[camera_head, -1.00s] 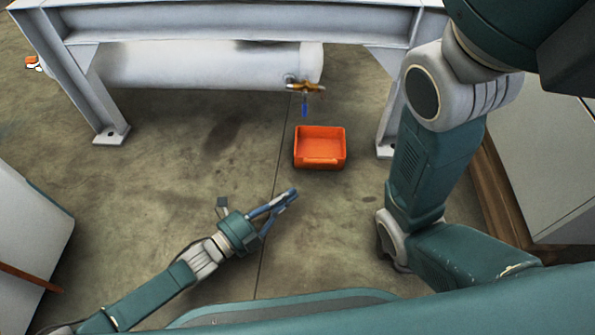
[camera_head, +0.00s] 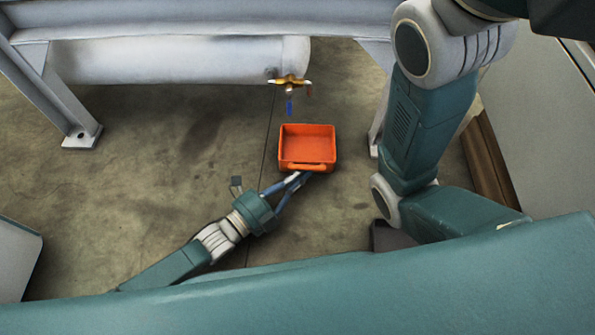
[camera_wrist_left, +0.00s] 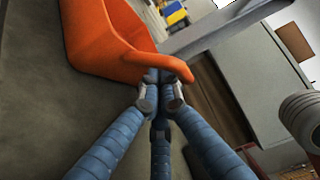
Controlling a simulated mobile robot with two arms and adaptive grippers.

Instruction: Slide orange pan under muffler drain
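The orange pan (camera_head: 307,148) sits upright on the floor, in front of and slightly right of the muffler drain (camera_head: 289,80). The drain is a brass valve with a blue part hanging below it. It is on the end of the pale muffler cylinder (camera_head: 180,60). My left gripper (camera_head: 300,178) is at the pan's near side, its fingertips close together at the front lip. In the left wrist view the orange pan (camera_wrist_left: 110,40) has its lip over the fingertips, partly hiding them; a firm grasp is not visible. My right gripper is out of view.
A grey steel frame (camera_head: 210,18) spans above the muffler, with a left leg foot (camera_head: 82,137) on the floor. A grey cabinet (camera_head: 545,130) stands at right on a brown base. Floor between the pan and muffler is clear.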

